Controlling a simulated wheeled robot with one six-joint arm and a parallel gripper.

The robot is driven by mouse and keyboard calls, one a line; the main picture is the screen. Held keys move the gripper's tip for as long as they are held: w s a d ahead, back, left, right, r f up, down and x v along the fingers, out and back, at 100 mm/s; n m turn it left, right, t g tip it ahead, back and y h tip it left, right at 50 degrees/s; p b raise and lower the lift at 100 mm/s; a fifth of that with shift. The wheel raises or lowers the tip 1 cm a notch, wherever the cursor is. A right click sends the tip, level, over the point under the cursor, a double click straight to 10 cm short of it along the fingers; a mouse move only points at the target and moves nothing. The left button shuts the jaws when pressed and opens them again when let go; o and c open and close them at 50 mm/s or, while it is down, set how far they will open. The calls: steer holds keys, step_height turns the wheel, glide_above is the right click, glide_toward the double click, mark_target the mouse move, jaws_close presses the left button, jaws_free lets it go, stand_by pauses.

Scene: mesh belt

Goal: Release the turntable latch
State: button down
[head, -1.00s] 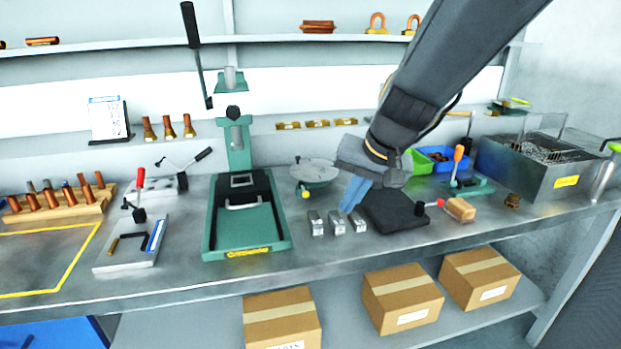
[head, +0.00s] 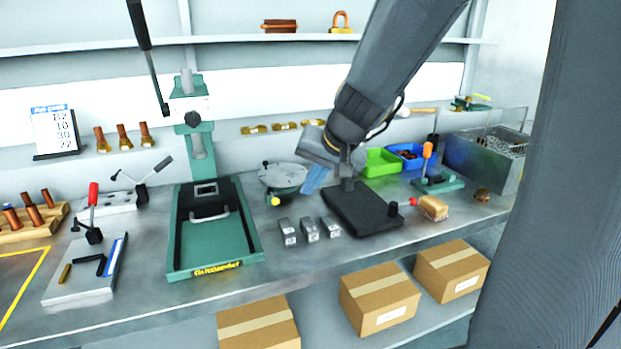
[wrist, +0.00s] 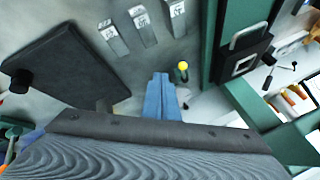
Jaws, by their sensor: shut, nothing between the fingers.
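The turntable (head: 284,176) is a round grey plate on a green base, on the bench right of the green press. A small lever with a yellow knob (head: 275,201) sticks out at its front left; I take this as the latch. My gripper (head: 309,190) has blue fingers, shut and empty, pointing down at the turntable's right edge. In the wrist view the shut fingers (wrist: 160,76) point toward the yellow knob (wrist: 183,66), which lies just right of their tips. They look apart from it. Most of the turntable is hidden behind my gripper in that view.
The green press (head: 215,235) stands close on the left. Several small metal blocks (head: 310,230) lie in front of the turntable. A dark plate (head: 362,210) with a black knob lies to the right. Green and blue bins (head: 381,163) stand behind it.

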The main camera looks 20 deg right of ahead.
mark_target(273, 197)
steer(key=b+x, duration=0.1)
steer(key=x, duration=0.4)
steer(key=shift+f, duration=0.25)
steer(key=shift+w+a+p, duration=0.3)
steer(key=shift+a+p, duration=0.05)
steer(key=shift+a, duration=0.2)
steer(key=shift+w+a+p, duration=0.3)
steer(key=shift+a, duration=0.25)
steer(key=shift+w+a+f, duration=0.1)
steer(key=shift+w+a, duration=0.3)
steer(key=shift+a, duration=0.15)
steer(key=shift+p, duration=0.3)
